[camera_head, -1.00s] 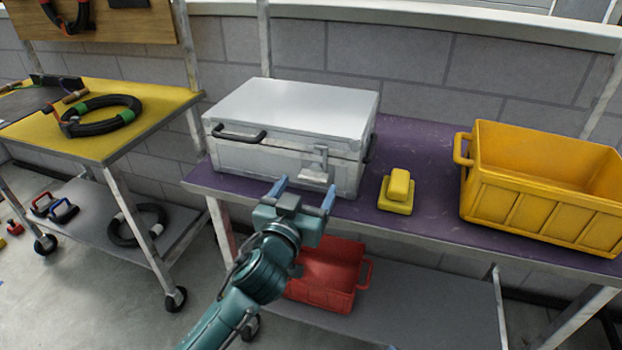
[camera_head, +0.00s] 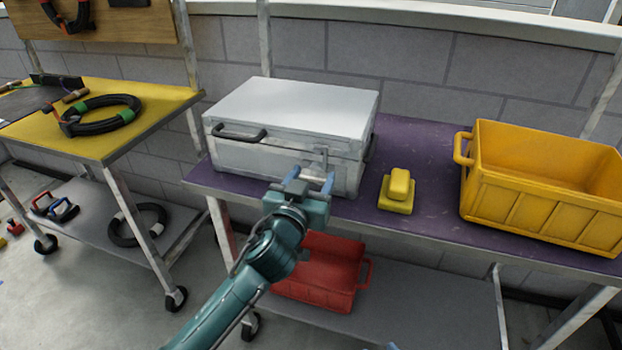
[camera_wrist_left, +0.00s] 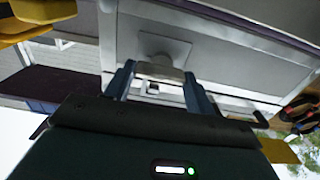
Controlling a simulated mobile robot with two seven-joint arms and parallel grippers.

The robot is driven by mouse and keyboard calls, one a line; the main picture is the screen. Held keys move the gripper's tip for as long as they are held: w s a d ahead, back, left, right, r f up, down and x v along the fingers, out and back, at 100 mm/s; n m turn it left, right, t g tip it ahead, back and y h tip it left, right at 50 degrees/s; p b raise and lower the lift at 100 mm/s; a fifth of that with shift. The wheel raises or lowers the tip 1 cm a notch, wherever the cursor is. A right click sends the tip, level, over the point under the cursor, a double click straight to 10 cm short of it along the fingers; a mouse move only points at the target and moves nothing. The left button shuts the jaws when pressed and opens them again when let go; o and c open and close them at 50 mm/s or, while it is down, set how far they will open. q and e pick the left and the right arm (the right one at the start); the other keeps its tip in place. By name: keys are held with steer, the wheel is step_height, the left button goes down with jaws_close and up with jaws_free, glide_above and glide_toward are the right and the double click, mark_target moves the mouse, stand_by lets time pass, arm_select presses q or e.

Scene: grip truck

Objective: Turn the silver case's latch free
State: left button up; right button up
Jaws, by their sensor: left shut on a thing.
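The silver case (camera_head: 290,105) sits closed on the purple-topped bench, with a black handle (camera_head: 238,132) on its front left. Its silver latch (camera_head: 323,157) is on the front right and is partly hidden by my gripper. My left gripper (camera_head: 312,177) is at the latch, its blue fingers on either side of it. In the left wrist view, the latch (camera_wrist_left: 163,68) lies between the two fingers of the gripper (camera_wrist_left: 159,84), which is shut on it. I cannot tell the latch's exact angle. My right gripper is not in view.
A yellow block-shaped object (camera_head: 397,190) sits on the bench (camera_head: 425,160) right of the case. A yellow crate (camera_head: 540,215) stands farther right. A red crate (camera_head: 325,285) is on the shelf below. A yellow-topped cart (camera_head: 160,100) with a coiled cable stands at left.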

arm_select(q)
steer(key=shift+c, duration=1.3)
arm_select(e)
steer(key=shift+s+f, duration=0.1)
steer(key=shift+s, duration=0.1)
